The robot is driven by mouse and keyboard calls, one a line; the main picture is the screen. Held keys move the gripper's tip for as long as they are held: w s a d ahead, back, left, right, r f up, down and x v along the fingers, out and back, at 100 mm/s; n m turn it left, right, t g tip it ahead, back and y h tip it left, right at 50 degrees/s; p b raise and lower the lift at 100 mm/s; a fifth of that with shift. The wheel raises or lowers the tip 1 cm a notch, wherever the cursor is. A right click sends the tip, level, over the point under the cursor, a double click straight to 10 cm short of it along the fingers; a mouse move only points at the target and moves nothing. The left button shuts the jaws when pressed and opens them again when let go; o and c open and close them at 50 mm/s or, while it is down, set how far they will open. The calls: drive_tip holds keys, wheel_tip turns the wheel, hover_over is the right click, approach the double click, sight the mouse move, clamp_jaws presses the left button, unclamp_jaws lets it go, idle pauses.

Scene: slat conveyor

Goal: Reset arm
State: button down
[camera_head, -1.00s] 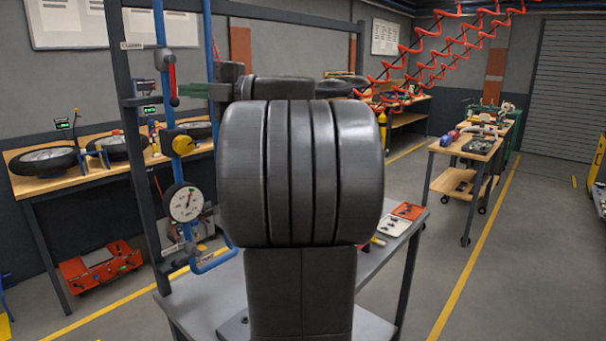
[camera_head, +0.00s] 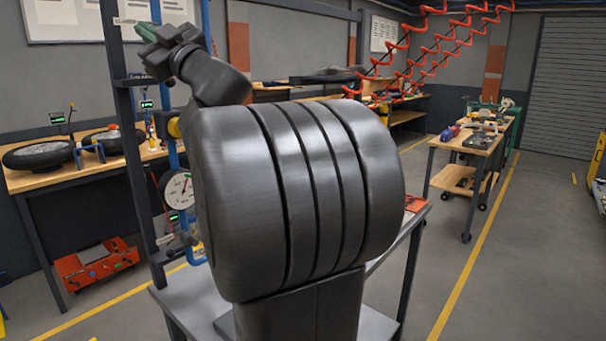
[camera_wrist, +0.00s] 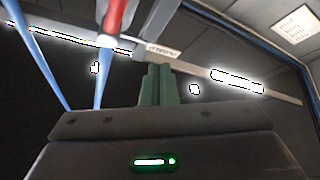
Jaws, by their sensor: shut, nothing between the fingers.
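My gripper (camera_head: 147,32) is at the upper left of the head view, raised in front of the dark frame post. Its green fingers also show in the wrist view (camera_wrist: 156,84), pressed together with nothing between them. My dark arm links fill the middle of the head view and hide much of what lies behind. In the wrist view a red handle (camera_wrist: 117,14) and blue pipes (camera_wrist: 103,75) are beyond the fingers. I cannot tell how far off they are.
A pressure gauge (camera_head: 180,190) hangs on the pipe rig at left. A grey table (camera_head: 195,293) stands below my arm. A bench with wheels (camera_head: 38,155) and a red toolbox (camera_head: 98,262) are at left. A cart (camera_head: 470,142) stands at right. Red coiled hoses (camera_head: 440,50) hang above.

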wheel_tip(320, 180, up, 4)
drive_tip(key=m+t+h+b, duration=0.1)
drive_tip(key=m+t+h, duration=0.3)
drive_tip(key=m, duration=0.5)
drive_tip(key=shift+t+y, duration=0.5)
drive_tip(key=shift+y, duration=0.1)
drive_tip(key=shift+s+b+v, duration=0.15)
drive_tip(key=shift+b+v, duration=0.2)
drive_tip(key=shift+v, duration=1.1)
drive_tip(key=shift+s+b+v, duration=0.2)
drive_tip(key=shift+b+v, duration=0.15)
drive_tip(key=shift+v, duration=1.05)
drive_tip(key=shift+a+r, duration=0.15)
